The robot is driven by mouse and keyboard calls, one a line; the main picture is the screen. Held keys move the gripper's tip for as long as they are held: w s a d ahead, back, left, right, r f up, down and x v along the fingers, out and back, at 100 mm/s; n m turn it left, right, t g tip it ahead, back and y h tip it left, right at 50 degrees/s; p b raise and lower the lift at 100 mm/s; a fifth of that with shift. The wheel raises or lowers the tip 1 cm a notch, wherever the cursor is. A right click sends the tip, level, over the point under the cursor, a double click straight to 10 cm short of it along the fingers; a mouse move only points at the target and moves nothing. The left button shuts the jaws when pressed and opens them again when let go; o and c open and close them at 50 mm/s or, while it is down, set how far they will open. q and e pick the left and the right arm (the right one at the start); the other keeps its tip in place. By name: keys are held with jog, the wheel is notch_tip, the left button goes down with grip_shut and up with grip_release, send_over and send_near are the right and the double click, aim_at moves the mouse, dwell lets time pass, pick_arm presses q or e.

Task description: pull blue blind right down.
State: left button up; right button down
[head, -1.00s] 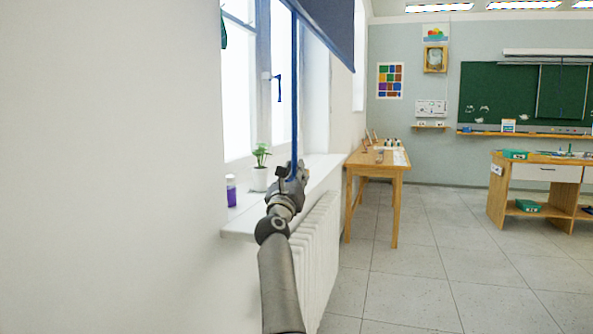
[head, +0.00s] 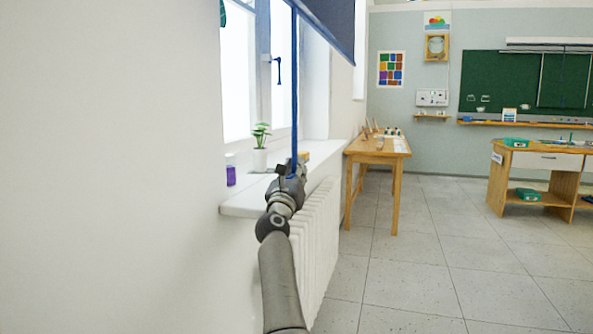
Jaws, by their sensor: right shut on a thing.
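The blue blind (head: 331,22) hangs at the top of the window, and only its lower part is in view. A blue cord or strap (head: 294,95) runs straight down from near the blind's lower left corner. My right gripper (head: 293,170) is at the lower end of the cord, above the front of the windowsill, and is shut on it. The fingertips are small and partly hidden by the wrist. My left gripper is out of view.
A white windowsill (head: 245,204) holds a potted plant (head: 261,150) and a purple jar (head: 231,175). A white radiator (head: 316,240) stands below it. A wooden table (head: 372,152) is beyond. The floor (head: 405,270) at right is clear.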

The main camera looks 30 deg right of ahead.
jog(key=shift+w+a+f, duration=0.15)
jog(key=shift+a, duration=0.15)
jog(key=c, duration=1.5)
grip_release()
jog(key=shift+o, duration=0.2)
jog(key=shift+w+a, duration=0.1)
jog(key=shift+w, duration=0.05)
jog(key=v, duration=0.7)
jog(key=shift+s, duration=0.25)
jog(key=shift+f, duration=0.1)
